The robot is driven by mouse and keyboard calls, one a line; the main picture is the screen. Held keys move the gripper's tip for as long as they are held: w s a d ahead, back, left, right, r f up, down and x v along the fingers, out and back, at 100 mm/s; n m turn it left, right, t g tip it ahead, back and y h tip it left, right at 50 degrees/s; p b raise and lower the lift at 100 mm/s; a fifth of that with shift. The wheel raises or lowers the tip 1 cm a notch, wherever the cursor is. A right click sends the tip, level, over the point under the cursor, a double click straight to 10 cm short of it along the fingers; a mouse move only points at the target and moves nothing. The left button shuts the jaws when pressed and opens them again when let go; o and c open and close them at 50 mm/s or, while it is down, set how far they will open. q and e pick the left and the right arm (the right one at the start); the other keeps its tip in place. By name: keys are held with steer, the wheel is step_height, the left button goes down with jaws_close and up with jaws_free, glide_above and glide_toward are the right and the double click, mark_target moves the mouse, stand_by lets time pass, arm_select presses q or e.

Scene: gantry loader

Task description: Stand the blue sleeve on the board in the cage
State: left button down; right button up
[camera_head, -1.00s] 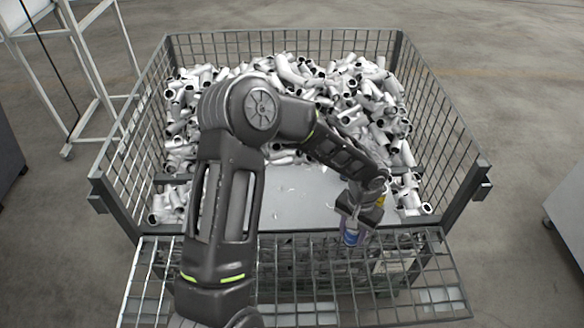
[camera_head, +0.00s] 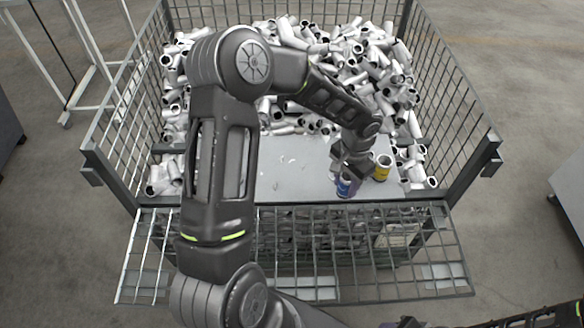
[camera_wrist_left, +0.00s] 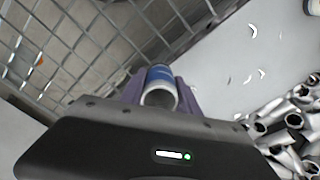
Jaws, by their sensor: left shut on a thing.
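The blue sleeve (camera_head: 344,188) is upright or nearly so between the purple fingers of my left gripper (camera_head: 347,178), at the front right part of the pale board (camera_head: 290,180). In the left wrist view the blue sleeve (camera_wrist_left: 160,78) sits between both fingers, its open end facing the camera. My left gripper is shut on it. I cannot tell whether its lower end touches the board. The board lies inside the wire cage (camera_head: 492,150). Part of my right gripper (camera_head: 398,323) shows at the bottom edge, too cut off to read.
A yellow sleeve (camera_head: 382,168) stands on the board just right of the blue one. Many white pipe pieces (camera_head: 290,108) are heaped behind and beside the board. The cage's front mesh panel (camera_head: 300,280) is folded down.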

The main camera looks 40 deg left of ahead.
arm_select(q)
steer(key=a+r+m+b, duration=0.1)
steer(key=a+m+b, duration=0.3)
steer(key=a+m, duration=0.45)
step_height(320, 180, up, 3)
steer(key=m+b, duration=0.2)
steer(key=m, duration=0.5)
glide_above(292, 180)
steer(key=shift+d+f+n, duration=0.1)
steer(key=shift+f+n, duration=0.05)
steer(key=shift+n, duration=0.1)
steer(key=shift+f+b, duration=0.4)
steer(key=shift+f, duration=2.75)
steer(key=shift+f, duration=1.85)
steer(key=shift+f, duration=0.1)
